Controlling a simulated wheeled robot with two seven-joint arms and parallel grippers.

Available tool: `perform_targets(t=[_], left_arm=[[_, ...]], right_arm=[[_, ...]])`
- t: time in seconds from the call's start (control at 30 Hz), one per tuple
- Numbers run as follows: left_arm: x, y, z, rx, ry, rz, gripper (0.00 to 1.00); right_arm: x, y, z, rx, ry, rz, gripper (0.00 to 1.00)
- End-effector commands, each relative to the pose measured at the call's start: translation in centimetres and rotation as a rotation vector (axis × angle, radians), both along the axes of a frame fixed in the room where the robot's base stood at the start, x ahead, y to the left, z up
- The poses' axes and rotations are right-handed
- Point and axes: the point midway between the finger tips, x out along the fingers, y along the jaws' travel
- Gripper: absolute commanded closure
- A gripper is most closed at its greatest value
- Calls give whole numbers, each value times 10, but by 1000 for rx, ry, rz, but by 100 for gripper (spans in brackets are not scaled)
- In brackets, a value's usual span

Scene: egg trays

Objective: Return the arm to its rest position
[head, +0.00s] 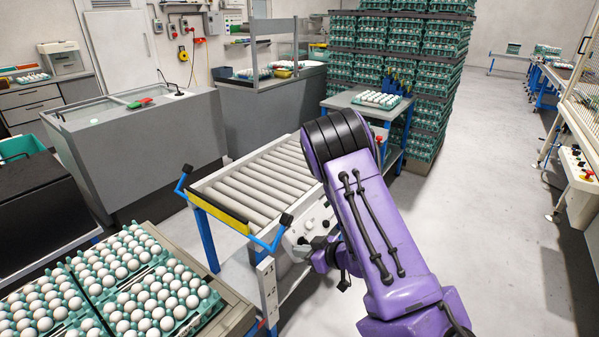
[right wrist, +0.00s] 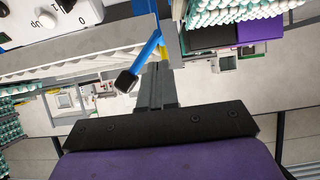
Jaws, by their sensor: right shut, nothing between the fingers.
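My right arm is purple and reaches up from the bottom right of the head view, bent at a black-banded joint. Its gripper (head: 320,250) is beside the white control panel (head: 312,222) at the front end of the roller conveyor, partly hidden by my forearm. In the right wrist view the dark fingers of the right gripper (right wrist: 156,72) are together with nothing between them. A blue bracket with a black end cap (right wrist: 126,80) shows close to the fingers; I cannot tell whether they touch. My left gripper is not in view.
The roller conveyor (head: 262,178) stands in front, with blue brackets at its end. Green trays of white eggs (head: 182,322) fill the lower left. A small table (head: 346,99) holds an egg tray, beside tall tray stacks (head: 432,95). The floor at right (head: 500,200) is clear.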

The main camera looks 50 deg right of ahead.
Motion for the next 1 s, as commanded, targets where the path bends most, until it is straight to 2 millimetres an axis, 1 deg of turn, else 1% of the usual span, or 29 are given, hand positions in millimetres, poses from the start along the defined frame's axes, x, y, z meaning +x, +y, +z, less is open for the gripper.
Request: perform_targets(t=[0.37,0.4,0.47,0.5,0.53,0.57,0.6,0.67,0.7,0.77,0.8,0.9,1.0], left_arm=[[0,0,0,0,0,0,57],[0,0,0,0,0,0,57],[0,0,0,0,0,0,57],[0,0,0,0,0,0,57],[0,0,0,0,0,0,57],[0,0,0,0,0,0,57],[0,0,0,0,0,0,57],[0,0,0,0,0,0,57],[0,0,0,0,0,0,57],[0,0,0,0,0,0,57],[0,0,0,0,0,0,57],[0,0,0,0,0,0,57],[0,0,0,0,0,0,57]], right_arm=[[0,0,0,3,2,-1,100],[0,-3,-1,3,8,-19,100],[-1,-12,-3,4,10,-88,100],[-1,-14,-5,15,10,-152,100],[1,-12,-8,30,12,-208,100],[0,-8,-16,48,27,-268,100],[-5,3,-31,72,62,-350,100],[-25,27,-63,108,150,-472,100],[-46,47,-87,125,227,-547,100],[-82,75,-117,135,341,-636,100],[-107,92,-132,135,410,-677,100],[-160,128,-158,122,555,-723,100],[-194,154,-172,116,649,-698,100]])
